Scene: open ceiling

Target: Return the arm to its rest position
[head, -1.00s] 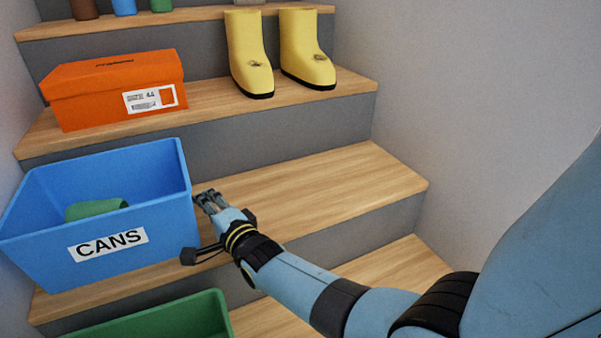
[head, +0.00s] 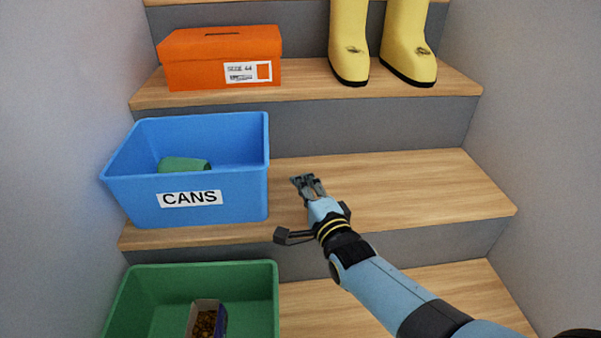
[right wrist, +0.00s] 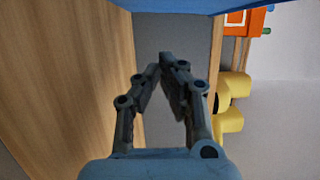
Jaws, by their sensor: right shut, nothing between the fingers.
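My right gripper (head: 308,184) is shut and empty. It hovers over the middle wooden step (head: 400,195), to the right of the blue bin marked CANS (head: 215,198) and apart from it. In the right wrist view the two fingertips (right wrist: 163,68) meet, with nothing between them. The blue bin's edge (right wrist: 170,6) shows at the top of that view. A green can-like object (head: 184,164) lies inside the blue bin. My left gripper is in neither view.
A green bin (head: 270,300) stands on the lower step with a small box (head: 207,318) inside. An orange shoebox (head: 215,62) and yellow boots (head: 350,45) stand on the step above. Walls close both sides. The middle step's right part is clear.

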